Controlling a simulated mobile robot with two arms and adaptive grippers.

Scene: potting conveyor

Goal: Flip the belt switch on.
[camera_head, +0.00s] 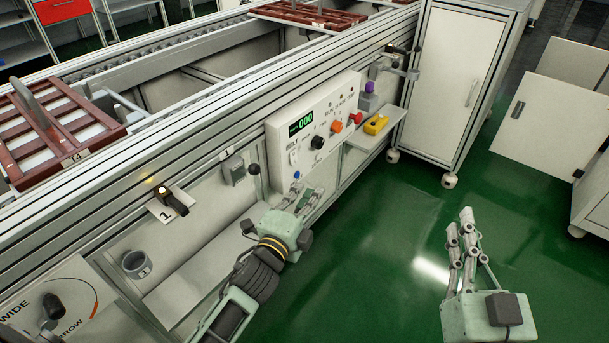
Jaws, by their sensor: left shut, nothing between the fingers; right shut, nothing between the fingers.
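The control panel (322,112) is a white box on the front of the conveyor, with a green readout (300,124) showing 000. At its left end, under the label BELT, is the small pale belt switch (293,158); its position is too small to tell. A blue button (297,175) sits below it. My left gripper (307,193) is shut and empty, its fingers pointing up toward the panel's lower left, just below the switch. I cannot tell whether it touches the panel. My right gripper (463,225) is shut and empty, raised over the green floor, away from the panel.
The panel also bears a black knob (318,142), an orange knob (336,127) and a red knob (355,118). A yellow device (376,125) lies on a shelf to the right. A white cabinet (445,80) stands beyond. Red-brown trays (65,130) sit on the conveyor. Green floor (400,270) is clear.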

